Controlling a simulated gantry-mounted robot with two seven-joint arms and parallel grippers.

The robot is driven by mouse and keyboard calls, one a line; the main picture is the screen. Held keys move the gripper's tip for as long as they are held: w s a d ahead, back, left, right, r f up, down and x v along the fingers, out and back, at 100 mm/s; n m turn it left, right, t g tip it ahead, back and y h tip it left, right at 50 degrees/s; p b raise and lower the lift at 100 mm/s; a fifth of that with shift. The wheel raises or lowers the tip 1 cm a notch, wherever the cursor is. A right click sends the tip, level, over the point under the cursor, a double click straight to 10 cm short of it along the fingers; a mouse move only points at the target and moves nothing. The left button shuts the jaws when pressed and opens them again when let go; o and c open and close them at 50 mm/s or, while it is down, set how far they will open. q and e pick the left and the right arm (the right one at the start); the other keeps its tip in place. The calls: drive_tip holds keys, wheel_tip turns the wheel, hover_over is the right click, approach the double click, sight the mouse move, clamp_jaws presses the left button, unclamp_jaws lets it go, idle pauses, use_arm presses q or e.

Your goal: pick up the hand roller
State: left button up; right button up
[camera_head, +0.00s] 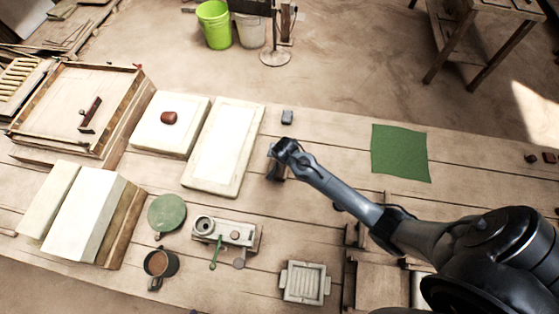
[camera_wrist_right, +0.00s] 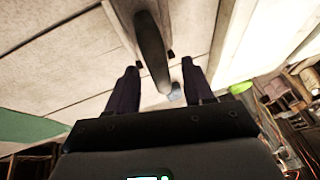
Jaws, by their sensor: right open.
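My right gripper (camera_head: 277,172) hangs over the middle of the table, right of the pale board. In the right wrist view its two fingers (camera_wrist_right: 160,88) are apart. A dark, long, rounded thing (camera_wrist_right: 150,50) shows between and beyond them, with its narrow end between the fingertips; it seems to be the hand roller. I cannot tell whether the fingers touch it. In the head view the gripper hides most of that spot, so I cannot make out the roller there. My left gripper is in neither view.
A pale board (camera_head: 222,150) lies close left of the gripper. A small grey block (camera_head: 287,117) sits behind it, a green cloth (camera_head: 400,153) to the right. A small press (camera_head: 228,234) and a grooved tray (camera_head: 304,283) stand in front. Bare table lies between gripper and cloth.

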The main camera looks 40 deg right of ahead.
drive_tip(key=shift+c, duration=0.2)
clamp_jaws()
drive_tip(key=shift+r, duration=0.15)
idle(0.3)
drive_tip(key=shift+r, duration=0.25)
wheel_tip(320, 180, up, 3)
drive_tip(key=shift+w+r, duration=0.1)
drive_tip(key=shift+r, duration=0.1)
drive_tip(key=s+d+r+p, duration=0.1)
drive_tip(key=s+d+r, duration=0.5)
drive_tip(key=s, duration=0.3)
drive_tip(key=shift+s+d+r, duration=0.2)
drive_tip(key=shift+d+r, duration=0.2)
drive_tip(key=shift+d, duration=0.15)
